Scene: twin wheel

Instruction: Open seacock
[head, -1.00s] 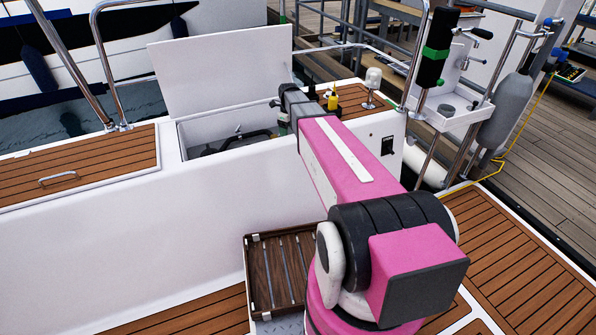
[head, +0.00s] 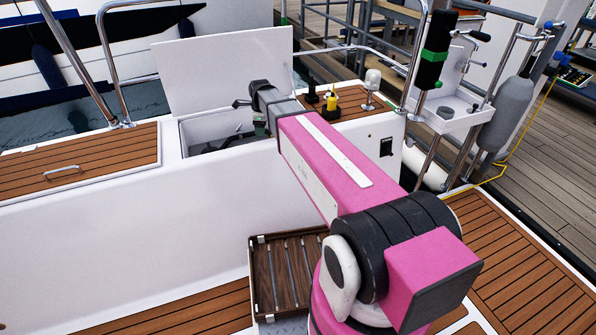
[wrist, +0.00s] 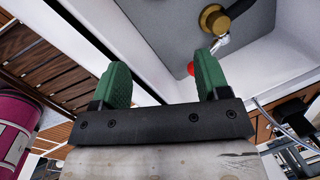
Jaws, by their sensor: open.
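In the wrist view a brass fitting (wrist: 213,19) with a dark hose sits on a grey panel inside a white locker; it looks like the seacock. A pale lever runs from it to a red tip (wrist: 190,69), partly hidden behind the right finger. My gripper (wrist: 162,82) has two green fingers, spread apart with nothing between them. The red tip lies beyond the fingers, close to the right one in the picture. In the head view the open locker (head: 215,132) is at the arm's far end. The fitting cannot be made out there.
The white locker lid (head: 225,72) stands upright behind the opening. A yellow item (head: 332,101) and a white-topped post (head: 372,82) stand on the teak deck to the right. A steel rail (head: 104,60) rises at the left. A slatted wooden step (head: 283,278) lies below.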

